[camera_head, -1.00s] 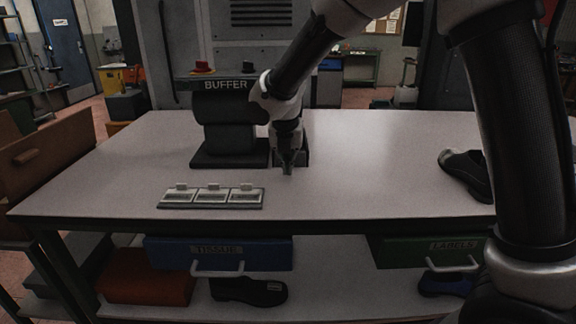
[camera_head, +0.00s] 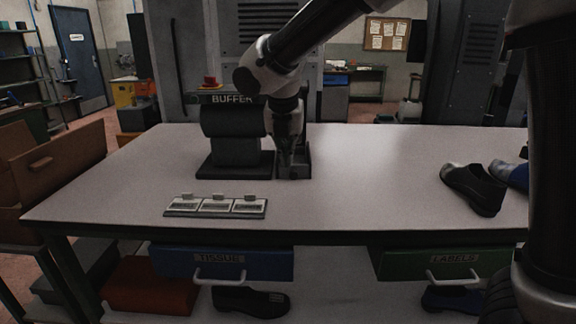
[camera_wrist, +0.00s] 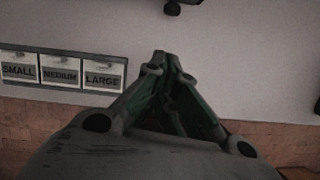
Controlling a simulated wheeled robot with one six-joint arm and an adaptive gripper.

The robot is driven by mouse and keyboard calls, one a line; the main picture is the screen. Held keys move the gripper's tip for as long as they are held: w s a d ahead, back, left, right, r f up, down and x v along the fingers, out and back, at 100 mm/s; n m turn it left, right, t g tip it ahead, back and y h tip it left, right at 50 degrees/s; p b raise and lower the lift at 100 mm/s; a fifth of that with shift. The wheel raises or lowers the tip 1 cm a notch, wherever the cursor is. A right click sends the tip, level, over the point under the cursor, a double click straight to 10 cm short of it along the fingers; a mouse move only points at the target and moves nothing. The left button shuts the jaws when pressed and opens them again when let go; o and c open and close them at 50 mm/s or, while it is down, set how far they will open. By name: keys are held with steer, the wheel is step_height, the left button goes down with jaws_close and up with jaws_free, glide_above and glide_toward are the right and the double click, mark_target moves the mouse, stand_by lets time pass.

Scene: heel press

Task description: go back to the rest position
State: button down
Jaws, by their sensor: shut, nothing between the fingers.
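My gripper (camera_head: 292,168) is shut and empty. In the head view it points down over the white table (camera_head: 370,175), in front of the dark box part beside the buffer machine (camera_head: 233,135). In the wrist view my gripper (camera_wrist: 164,60) has its fingertips together above the table's front edge, with nothing between them.
A panel with small, medium and large labels (camera_head: 215,207) lies near the front edge. A dark shoe (camera_head: 474,188) stands at the right, with a blue shoe (camera_head: 510,174) behind it. A blue tissue drawer (camera_head: 222,263) and a green labels drawer (camera_head: 432,264) hang below. The table's middle is clear.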

steer(key=s+d+r+m, duration=0.1)
steer(key=s+d+m, duration=0.7)
steer(key=d+m, duration=0.3)
steer(key=s+d+r+m, duration=0.1)
steer(key=s+d+m, duration=0.7)
steer(key=d+m, duration=0.3)
steer(key=s+d+r+m, duration=0.1)
steer(key=s+d+m, duration=0.7)
steer(key=d+m, duration=0.4)
steer(key=shift+s+d+t+y, duration=0.2)
steer(key=shift+d+t+y, duration=0.1)
steer(key=shift+d, duration=0.35)
steer(key=shift+r, duration=0.1)
